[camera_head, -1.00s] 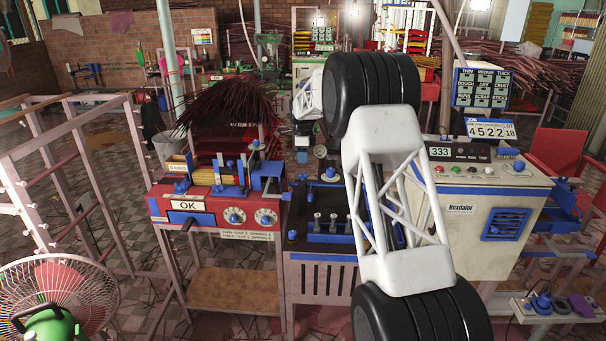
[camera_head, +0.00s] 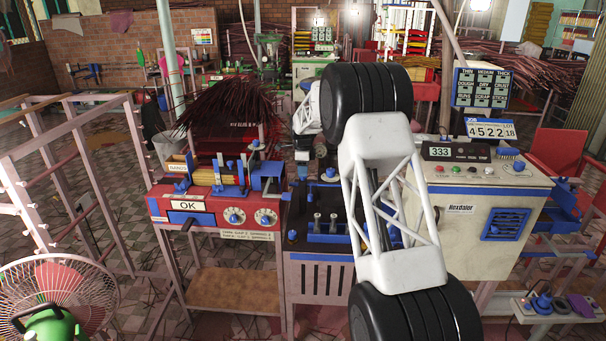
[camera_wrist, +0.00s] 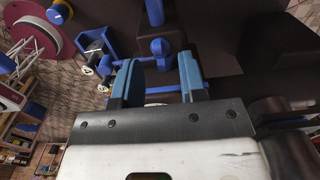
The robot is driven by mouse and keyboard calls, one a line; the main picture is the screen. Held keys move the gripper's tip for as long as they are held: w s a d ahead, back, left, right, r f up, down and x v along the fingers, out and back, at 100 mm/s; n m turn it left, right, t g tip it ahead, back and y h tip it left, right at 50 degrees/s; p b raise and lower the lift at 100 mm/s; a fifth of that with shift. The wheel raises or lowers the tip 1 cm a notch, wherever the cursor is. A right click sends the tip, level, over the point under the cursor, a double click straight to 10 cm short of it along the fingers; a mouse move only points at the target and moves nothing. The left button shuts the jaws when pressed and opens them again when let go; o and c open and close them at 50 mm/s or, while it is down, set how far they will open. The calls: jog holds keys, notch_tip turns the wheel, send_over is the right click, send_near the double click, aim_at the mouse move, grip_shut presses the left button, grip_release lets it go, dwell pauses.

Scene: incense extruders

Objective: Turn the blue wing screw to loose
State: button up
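My gripper (camera_wrist: 160,82) is open in the wrist view, with its two blue fingers apart. Just beyond the fingertips, in line with the gap, a small blue rounded knob on a short stem (camera_wrist: 160,47) sits against a dark block. It may be the wing screw, but its wings cannot be made out. A blue bar (camera_wrist: 162,98) shows between the fingers, lower down. In the head view, a blue knob (camera_head: 330,173) stands at the back of the dark-topped machine. My fingers are not clear there, and my arm hides part of that machine.
A red machine (camera_head: 190,208) with an OK display stands left of the dark-topped machine (camera_head: 320,268). A white control cabinet (camera_head: 460,240) stands to the right. Incense sticks (camera_head: 230,108) are piled behind. A fan (camera_head: 60,300) is at front left.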

jog(key=shift+f, duration=0.95)
grip_shut()
